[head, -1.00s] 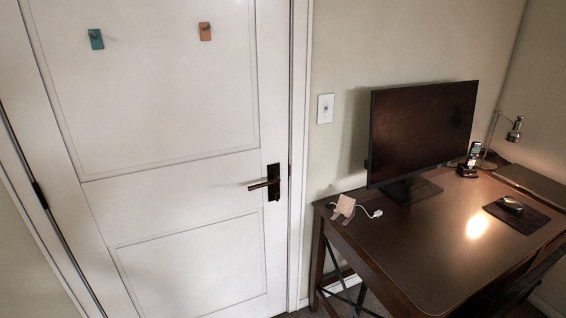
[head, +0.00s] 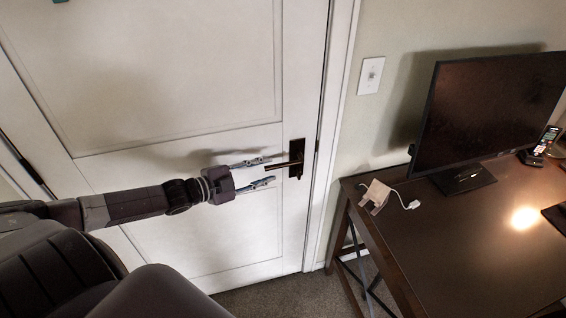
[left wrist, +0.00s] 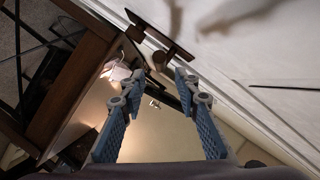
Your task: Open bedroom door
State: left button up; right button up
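The white panelled door (head: 180,80) fills the left of the head view and looks shut in its frame. Its dark lever handle (head: 284,165) sticks out leftward from a dark plate (head: 297,150) near the door's right edge. My left gripper (head: 267,172) is open, its two fingers pointing right at the lever, with the upper fingertip close to or overlapping the lever's free end. In the left wrist view the open fingers (left wrist: 158,84) point toward the dark plate (left wrist: 165,38), and part of the lever shows between or just beyond them. Contact cannot be told. My right gripper is not in view.
A dark desk (head: 450,240) stands right of the door, with a monitor (head: 490,110), a white cable adapter (head: 378,192) and a phone (head: 541,142). A light switch (head: 371,75) is on the wall. Carpet (head: 290,296) is clear between door and desk.

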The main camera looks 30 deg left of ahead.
aim_at(276, 167)
pick_arm(q)
jog(key=shift+x, duration=1.15)
jog(key=x, duration=0.3)
jog(key=shift+w+a, duration=0.1)
jog(key=shift+w, duration=0.15)
jog(key=shift+w+f, duration=0.15)
jog(key=shift+w, duration=0.2)
jog(key=shift+d, duration=0.2)
jog(key=c, duration=0.8)
grip_shut()
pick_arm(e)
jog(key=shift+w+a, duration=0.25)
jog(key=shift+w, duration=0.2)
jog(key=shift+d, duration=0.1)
